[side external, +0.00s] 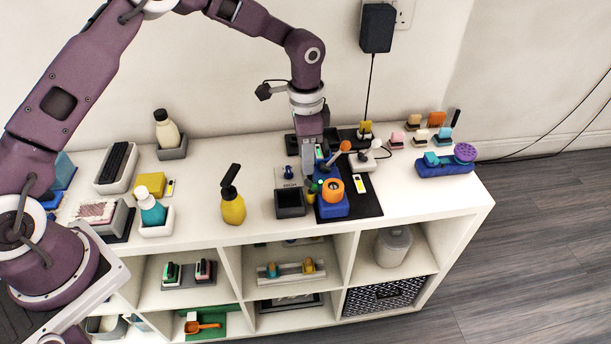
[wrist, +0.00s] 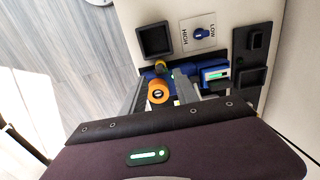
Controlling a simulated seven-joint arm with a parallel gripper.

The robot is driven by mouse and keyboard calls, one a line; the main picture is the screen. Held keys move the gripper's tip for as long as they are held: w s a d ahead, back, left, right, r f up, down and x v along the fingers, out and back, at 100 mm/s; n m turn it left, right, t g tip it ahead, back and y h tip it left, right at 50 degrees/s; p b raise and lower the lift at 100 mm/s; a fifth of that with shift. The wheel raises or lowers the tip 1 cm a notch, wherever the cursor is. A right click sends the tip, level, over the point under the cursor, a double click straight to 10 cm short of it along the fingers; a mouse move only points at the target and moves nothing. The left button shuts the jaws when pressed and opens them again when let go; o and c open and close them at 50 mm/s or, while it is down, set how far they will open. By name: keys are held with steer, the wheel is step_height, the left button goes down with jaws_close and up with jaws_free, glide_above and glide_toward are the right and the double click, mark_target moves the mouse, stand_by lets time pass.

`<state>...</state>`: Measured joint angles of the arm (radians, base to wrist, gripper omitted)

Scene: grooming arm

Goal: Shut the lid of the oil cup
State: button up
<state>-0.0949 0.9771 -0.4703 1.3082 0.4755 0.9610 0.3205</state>
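An orange round cup (side external: 333,188), which looks like the oil cup, sits in a blue block (side external: 332,208) on a dark mat. It also shows in the wrist view (wrist: 158,91), partly hidden below by my gripper body. I cannot make out its lid clearly or how far it stands open. My gripper (side external: 308,170) points down just behind and left of the cup. In the wrist view my gripper's (wrist: 162,88) two fingers are apart, with the orange cup showing between them and no object clearly held.
An orange-tipped stick (side external: 344,147) rises behind the cup. A dark square tray (side external: 290,203) and a LOW/HIGH dial (wrist: 203,33) lie to its left. A blue holder with a purple brush (side external: 464,153) is at right.

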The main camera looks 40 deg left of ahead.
mark_target(305, 181)
step_height(305, 181, down, 7)
steer(key=shift+r, duration=0.15)
steer(key=shift+c, duration=0.5)
jaws_close()
steer(key=shift+s+a, duration=0.1)
steer(key=shift+s+a+f+t+h, duration=0.25)
steer(key=shift+t+h, duration=0.3)
steer(key=shift+s+a+f+t+h, duration=0.2)
steer(key=shift+s+t+h, duration=0.05)
steer(key=shift+t+h, duration=0.3)
steer(key=shift+s+a+f+t+h, duration=0.15)
steer(key=shift+f+t+h, duration=0.2)
steer(key=shift+t+h, duration=0.15)
steer(key=shift+s+a+f+t+h, duration=0.15)
steer(key=shift+f+t+h, duration=0.15)
steer(key=shift+t+h, duration=0.2)
